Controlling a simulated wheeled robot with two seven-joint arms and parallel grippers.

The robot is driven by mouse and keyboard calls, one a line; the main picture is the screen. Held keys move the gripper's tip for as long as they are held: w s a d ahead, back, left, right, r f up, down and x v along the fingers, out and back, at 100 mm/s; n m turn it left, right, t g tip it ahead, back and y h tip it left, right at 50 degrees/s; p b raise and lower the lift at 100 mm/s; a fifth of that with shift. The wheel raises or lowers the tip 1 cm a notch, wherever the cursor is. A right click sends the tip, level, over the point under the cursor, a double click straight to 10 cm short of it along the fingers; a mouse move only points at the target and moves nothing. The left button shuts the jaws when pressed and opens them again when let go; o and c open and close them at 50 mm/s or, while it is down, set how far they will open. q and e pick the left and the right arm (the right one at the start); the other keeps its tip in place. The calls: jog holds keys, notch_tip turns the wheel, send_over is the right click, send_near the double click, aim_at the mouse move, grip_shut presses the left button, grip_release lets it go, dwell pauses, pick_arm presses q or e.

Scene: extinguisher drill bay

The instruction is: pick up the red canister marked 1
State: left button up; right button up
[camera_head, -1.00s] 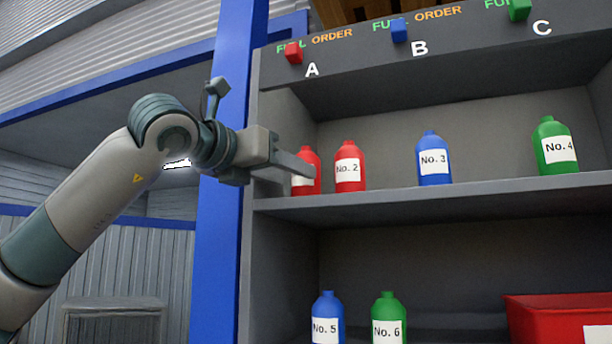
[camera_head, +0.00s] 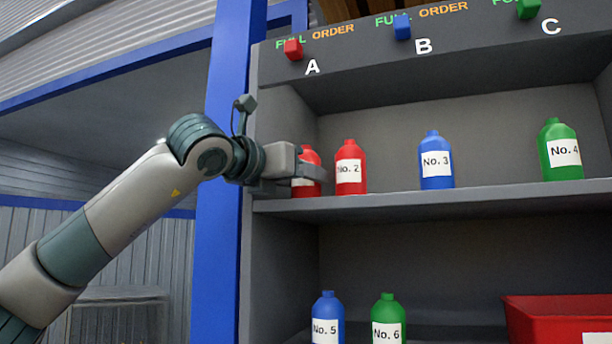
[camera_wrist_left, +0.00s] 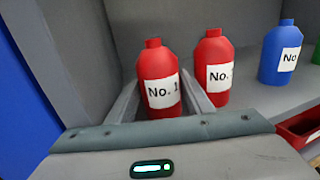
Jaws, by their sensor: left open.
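The red canister marked No. 1 (camera_wrist_left: 158,66) stands upright on the upper shelf. In the left wrist view it stands between the two fingers of my left gripper (camera_wrist_left: 162,98), which are open on either side of it. In the head view my left gripper (camera_head: 308,176) reaches in from the left and hides much of the canister (camera_head: 308,156), including its label. I cannot tell whether a finger touches it. My right gripper is not in view.
Red canister No. 2 (camera_head: 350,170) stands close on the right, near my right-hand finger. Blue No. 3 (camera_head: 434,172) and green No. 4 (camera_head: 559,163) stand farther right. Blue No. 5 (camera_head: 326,310), green No. 6 (camera_head: 388,310) and a red bin (camera_head: 560,310) are below. A blue post (camera_head: 222,220) stands left.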

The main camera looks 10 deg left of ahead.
pick_arm(q)
jog(key=shift+c, duration=0.4)
jog(key=c, duration=0.8)
jog(key=shift+c, duration=0.2)
jog(key=shift+r, duration=0.2)
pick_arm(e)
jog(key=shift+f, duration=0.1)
